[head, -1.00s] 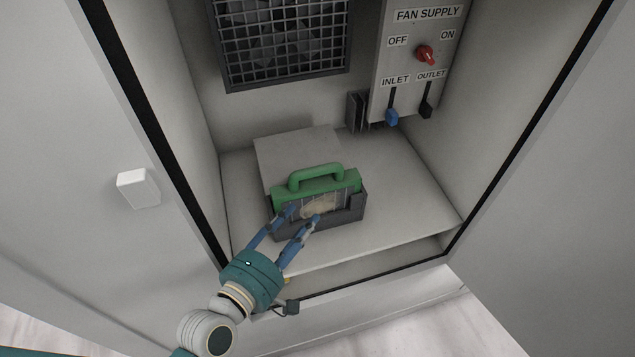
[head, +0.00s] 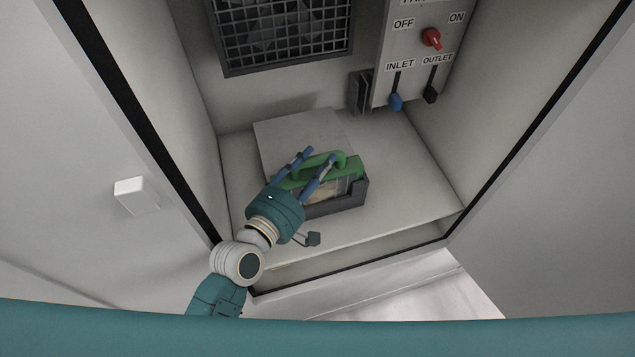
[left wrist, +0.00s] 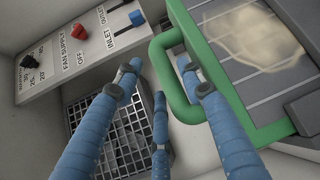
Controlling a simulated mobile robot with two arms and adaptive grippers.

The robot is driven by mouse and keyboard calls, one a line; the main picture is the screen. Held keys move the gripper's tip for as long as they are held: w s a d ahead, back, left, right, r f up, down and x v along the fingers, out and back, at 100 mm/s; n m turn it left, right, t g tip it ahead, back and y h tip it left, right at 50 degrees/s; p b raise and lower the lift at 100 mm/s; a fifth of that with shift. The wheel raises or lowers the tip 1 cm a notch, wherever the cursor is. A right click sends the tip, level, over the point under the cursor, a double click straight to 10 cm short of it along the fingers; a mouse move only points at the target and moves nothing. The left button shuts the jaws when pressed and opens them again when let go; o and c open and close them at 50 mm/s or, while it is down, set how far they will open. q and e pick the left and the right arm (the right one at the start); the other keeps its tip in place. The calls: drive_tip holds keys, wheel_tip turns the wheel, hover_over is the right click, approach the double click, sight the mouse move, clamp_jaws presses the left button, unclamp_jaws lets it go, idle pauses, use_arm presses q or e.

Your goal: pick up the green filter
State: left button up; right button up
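The green filter (head: 350,168) has a loop handle and a grey mesh with a tan stain. It sits upright in a dark grey holder (head: 336,208) on the cabinet floor. My left gripper (head: 317,156) is open, its blue fingers reaching over the filter's top at the handle. In the left wrist view the filter (left wrist: 272,132) is at the right, and its handle loop lies between the spread fingers (left wrist: 164,70). I cannot tell whether any finger touches it. Fingers partly hide the filter's left part in the head view. My right gripper is not in view.
A light flat plate (head: 290,133) lies behind the filter. A control panel with a red switch (head: 431,38) and blue inlet lever (head: 395,101) is on the back wall, beside a grille (head: 285,38). Cabinet walls close both sides; floor right of the holder is clear.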

sight(319, 160)
use_arm(q)
drive_tip(key=x, duration=0.3)
drive_tip(key=shift+w+f+p, duration=0.1)
drive_tip(key=shift+w+p, duration=0.15)
drive_tip(key=shift+p, duration=0.05)
drive_tip(key=shift+s, duration=0.1)
drive_tip(key=shift+c, duration=0.5)
clamp_jaws()
